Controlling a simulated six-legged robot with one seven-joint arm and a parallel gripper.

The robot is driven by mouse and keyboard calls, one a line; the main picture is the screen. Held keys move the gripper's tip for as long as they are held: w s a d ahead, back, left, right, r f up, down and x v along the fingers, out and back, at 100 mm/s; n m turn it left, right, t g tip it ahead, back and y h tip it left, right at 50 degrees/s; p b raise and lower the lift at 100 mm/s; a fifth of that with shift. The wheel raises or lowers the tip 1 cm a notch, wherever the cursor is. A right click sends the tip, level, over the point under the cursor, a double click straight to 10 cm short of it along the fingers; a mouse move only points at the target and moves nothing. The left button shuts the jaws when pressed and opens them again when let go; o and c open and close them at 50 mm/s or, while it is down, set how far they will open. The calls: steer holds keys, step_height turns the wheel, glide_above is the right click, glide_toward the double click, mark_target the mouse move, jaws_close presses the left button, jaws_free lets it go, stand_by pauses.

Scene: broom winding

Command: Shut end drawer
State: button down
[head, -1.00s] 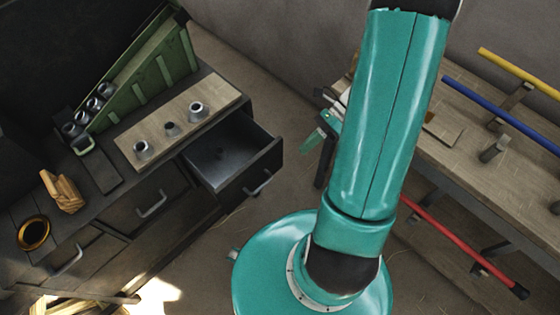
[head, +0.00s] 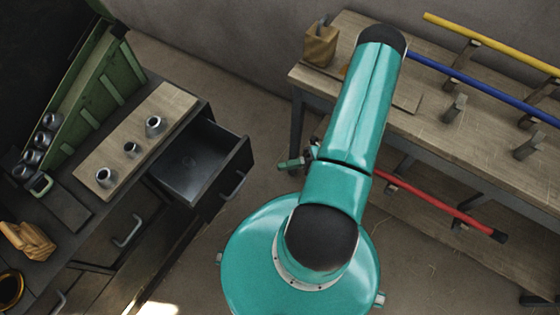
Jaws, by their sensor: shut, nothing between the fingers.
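The end drawer (head: 190,168) is at the right end of the dark cabinet in the head view. It is pulled open, its inside looks empty, and its dark front (head: 228,178) with a grey handle faces right. My gripper (head: 291,164) shows as a small teal part to the right of the drawer, apart from its front. It is shut and empty, and the rest of it is hidden behind my teal arm.
The cabinet top holds a wooden board (head: 112,160) with metal pieces, a green rack (head: 88,100) and a wooden hand (head: 27,240). A workbench (head: 425,118) with yellow, blue and red poles stands right. Floor shows between drawer and bench.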

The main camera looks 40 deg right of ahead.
glide_toward(239, 167)
steer(key=s+a, duration=0.2)
steer(key=a, duration=0.1)
steer(key=w, duration=0.1)
steer(key=w+a, duration=0.2)
steer(key=shift+w, duration=0.4)
steer(key=shift+w+a, duration=0.1)
steer(key=shift+w, duration=0.35)
steer(key=shift+w, duration=0.1)
steer(key=w+a, duration=0.2)
steer(key=w, duration=0.3)
steer(key=w+a, duration=0.1)
steer(key=w, duration=0.5)
steer(key=w+a, duration=0.2)
steer(key=w, duration=0.4)
steer(key=shift+w+a, duration=0.15)
steer(key=shift+a, duration=0.2)
steer(key=shift+w+a, duration=0.1)
steer(key=shift+w, duration=0.2)
steer(key=shift+w+r, duration=0.1)
